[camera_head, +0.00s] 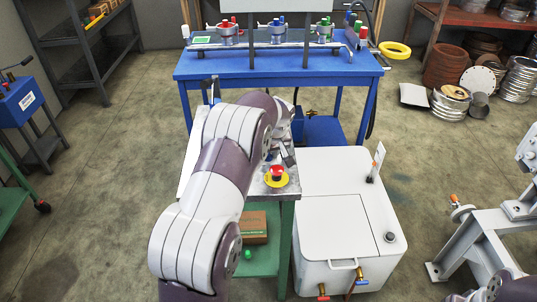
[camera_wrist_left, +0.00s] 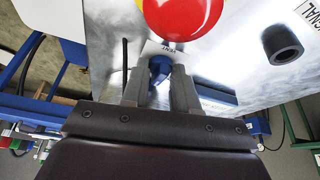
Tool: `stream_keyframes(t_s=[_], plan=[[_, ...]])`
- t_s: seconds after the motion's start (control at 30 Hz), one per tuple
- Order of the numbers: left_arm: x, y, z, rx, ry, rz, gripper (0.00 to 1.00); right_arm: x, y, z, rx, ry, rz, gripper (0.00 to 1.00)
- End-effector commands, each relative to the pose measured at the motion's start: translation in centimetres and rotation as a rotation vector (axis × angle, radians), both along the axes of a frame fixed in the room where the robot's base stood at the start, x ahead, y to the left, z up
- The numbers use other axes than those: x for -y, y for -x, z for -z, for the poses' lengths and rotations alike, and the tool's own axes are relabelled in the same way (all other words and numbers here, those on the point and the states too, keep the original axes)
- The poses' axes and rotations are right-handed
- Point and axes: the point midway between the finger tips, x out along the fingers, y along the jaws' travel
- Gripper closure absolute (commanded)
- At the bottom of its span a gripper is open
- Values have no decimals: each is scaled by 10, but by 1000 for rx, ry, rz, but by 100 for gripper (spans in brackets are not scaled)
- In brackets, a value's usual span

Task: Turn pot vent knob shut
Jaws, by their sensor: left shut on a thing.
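The small blue vent knob (camera_wrist_left: 160,67) sits on the metal panel (camera_wrist_left: 225,60) beside a white label reading VENT (camera_wrist_left: 168,48). My left gripper (camera_wrist_left: 160,75) is shut on the knob, with one grey finger on each side of it. In the head view my left arm reaches over the panel and hides the knob. A large red button (camera_wrist_left: 183,12) stands just beyond the knob, apart from the fingers; it also shows in the head view (camera_head: 277,173) on its yellow base. My right gripper is not in view.
A dark round socket (camera_wrist_left: 283,42) stands on the panel to the right. In the head view, a white cabinet (camera_head: 335,225) stands right of the green stand (camera_head: 286,230). A blue bench (camera_head: 270,65) with clamps is behind.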

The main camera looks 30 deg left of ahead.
Motion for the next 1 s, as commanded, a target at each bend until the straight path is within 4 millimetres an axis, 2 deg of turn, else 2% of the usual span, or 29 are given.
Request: stream_keyframes(t_s=[0.6,0.63,0.7,1.0], plan=[[0,-1,-1,1,0,-49,100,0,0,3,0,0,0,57],[0,-1,-1,1,0,-49,62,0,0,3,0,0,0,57],[0,-1,-1,1,0,-49,46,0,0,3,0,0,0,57],[1,0,-3,1,0,-48,46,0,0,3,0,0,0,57]])
